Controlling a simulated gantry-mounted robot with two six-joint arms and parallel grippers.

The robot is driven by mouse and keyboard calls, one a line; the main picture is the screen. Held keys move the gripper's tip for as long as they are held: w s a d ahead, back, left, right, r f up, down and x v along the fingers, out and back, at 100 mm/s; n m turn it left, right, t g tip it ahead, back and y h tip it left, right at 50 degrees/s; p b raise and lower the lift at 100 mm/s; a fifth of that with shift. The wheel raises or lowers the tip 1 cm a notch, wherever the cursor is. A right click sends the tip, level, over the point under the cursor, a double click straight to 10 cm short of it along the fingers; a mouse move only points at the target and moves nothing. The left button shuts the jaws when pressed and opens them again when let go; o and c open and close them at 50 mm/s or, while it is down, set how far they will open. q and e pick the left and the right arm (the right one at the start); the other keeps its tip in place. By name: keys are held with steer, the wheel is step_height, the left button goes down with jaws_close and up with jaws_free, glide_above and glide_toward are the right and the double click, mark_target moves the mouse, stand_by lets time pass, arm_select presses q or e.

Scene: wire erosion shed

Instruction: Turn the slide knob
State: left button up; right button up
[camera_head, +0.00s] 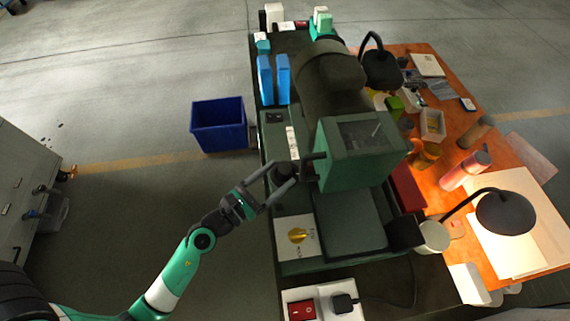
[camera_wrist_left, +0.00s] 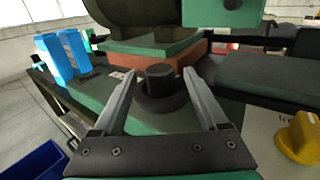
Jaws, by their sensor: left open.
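A dark round knob (camera_wrist_left: 160,78) on a wider round base stands on the green machine bed in the left wrist view. In the head view the knob (camera_head: 283,171) is partly hidden by my gripper. My left gripper (camera_head: 279,177) is open at the machine's left side. In the left wrist view its fingers (camera_wrist_left: 162,88) reach out on either side of the knob, with gaps visible; contact cannot be told. A yellow knob (camera_head: 297,236) sits on a white labelled plate nearer the front and also shows in the left wrist view (camera_wrist_left: 300,138). My right gripper is not in view.
The green machine head (camera_head: 340,178) rises just right of my gripper. A blue bin (camera_head: 218,125) is on the floor to the left. A red switch (camera_head: 302,310) is at the front. An orange bench (camera_head: 480,210) with clutter lies right.

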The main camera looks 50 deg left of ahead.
mark_target(280, 174)
arm_select(q)
steer(key=shift+w, duration=1.55)
steer(key=shift+c, duration=0.2)
jaws_close()
